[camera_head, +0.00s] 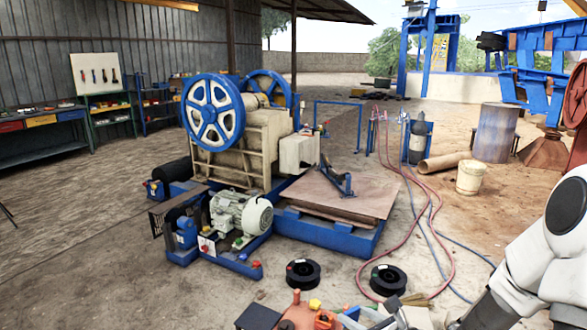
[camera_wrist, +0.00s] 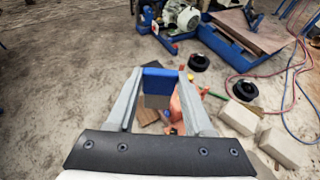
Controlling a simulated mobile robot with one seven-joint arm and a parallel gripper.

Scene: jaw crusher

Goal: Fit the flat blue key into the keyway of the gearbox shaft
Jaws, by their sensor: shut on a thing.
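In the wrist view my gripper (camera_wrist: 161,73) is shut on the flat blue key (camera_wrist: 160,82), which sits upright between the two grey fingertips. The key is held above the ground, apart from the things below it. An orange-red body (camera_wrist: 188,108) lies below and partly behind the right finger; I cannot tell whether it is the gearbox. In the head view an orange-red part (camera_head: 300,316) is cut off by the bottom edge. I cannot make out the gearbox shaft or its keyway in either view. The key is not distinguishable in the head view.
The jaw crusher (camera_head: 262,130) with blue flywheels stands ahead, with a grey motor (camera_head: 240,213) before it. Two black spools (camera_head: 303,274) lie on the floor. Pale blocks (camera_wrist: 240,117) lie right of my gripper. Red and blue hoses (camera_head: 440,235) trail at right. Open floor lies left.

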